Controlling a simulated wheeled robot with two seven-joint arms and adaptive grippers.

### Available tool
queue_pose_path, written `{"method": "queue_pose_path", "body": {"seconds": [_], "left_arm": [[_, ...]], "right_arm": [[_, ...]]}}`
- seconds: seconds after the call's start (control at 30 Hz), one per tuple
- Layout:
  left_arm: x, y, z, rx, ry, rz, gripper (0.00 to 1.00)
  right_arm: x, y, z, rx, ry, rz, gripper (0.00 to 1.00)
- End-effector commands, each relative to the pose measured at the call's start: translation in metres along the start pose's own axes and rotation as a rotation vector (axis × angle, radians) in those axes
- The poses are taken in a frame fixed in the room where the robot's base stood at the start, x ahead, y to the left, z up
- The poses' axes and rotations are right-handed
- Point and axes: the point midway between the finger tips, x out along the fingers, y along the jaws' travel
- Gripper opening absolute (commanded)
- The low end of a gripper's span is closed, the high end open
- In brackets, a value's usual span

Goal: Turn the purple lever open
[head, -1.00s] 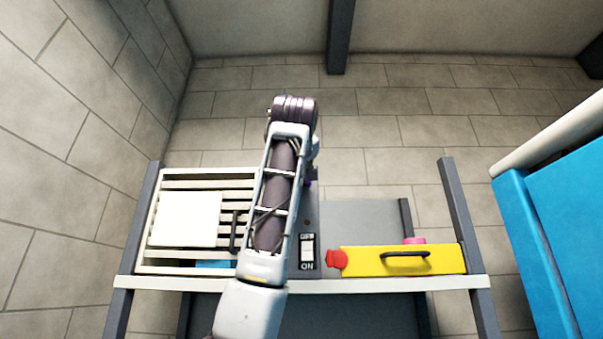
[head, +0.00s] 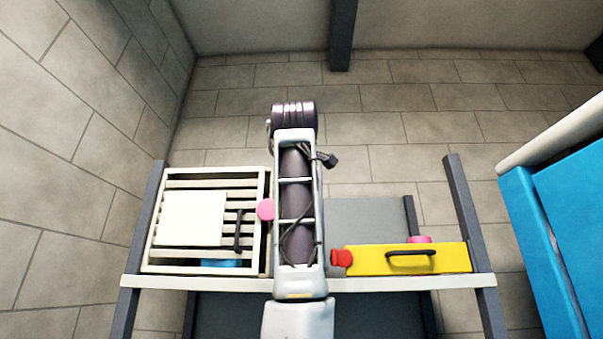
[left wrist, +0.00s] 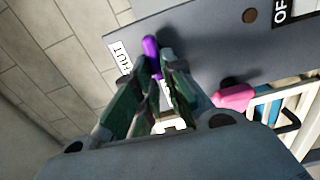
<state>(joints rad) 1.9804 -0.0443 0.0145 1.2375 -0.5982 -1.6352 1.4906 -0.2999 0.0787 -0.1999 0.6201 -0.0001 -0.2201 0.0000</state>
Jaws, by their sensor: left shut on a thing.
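The purple lever (left wrist: 150,47) shows in the left wrist view on a grey panel (left wrist: 205,45), beside a white label that reads in part "HUT". My left gripper (left wrist: 155,60) is shut on the lever, with its green-grey fingers on either side of it. The lever's lower part is hidden between the fingers. My right gripper is in neither view.
A pink knob (head: 266,209) sits just left of my arm, by a white slatted crate (head: 258,225). A yellow box (head: 440,258) with a black handle and red end (head: 341,258) stands on the shelf (head: 400,283) to the right. Blue panels (head: 570,220) stand far right.

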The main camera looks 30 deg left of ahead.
Motion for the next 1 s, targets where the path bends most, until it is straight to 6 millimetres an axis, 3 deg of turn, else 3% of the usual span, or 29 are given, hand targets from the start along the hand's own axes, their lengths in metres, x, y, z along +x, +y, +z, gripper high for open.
{"method": "queue_pose_path", "body": {"seconds": [0.6,0.63,0.77,1.0], "left_arm": [[0.001,-0.0039,0.0006,-0.057,0.0,-0.008,0.0],[0.001,-0.004,0.0006,-0.057,0.0,-0.008,0.15],[0.0009,-0.0034,0.0006,-0.056,0.0,-0.006,0.32],[0.0004,-0.0023,0.0004,-0.056,0.0,-0.003,0.33]], "right_arm": [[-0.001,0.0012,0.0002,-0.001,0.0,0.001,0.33],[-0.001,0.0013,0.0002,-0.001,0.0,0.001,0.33],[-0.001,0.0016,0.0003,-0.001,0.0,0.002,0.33],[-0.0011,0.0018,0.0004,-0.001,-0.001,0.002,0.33]]}}
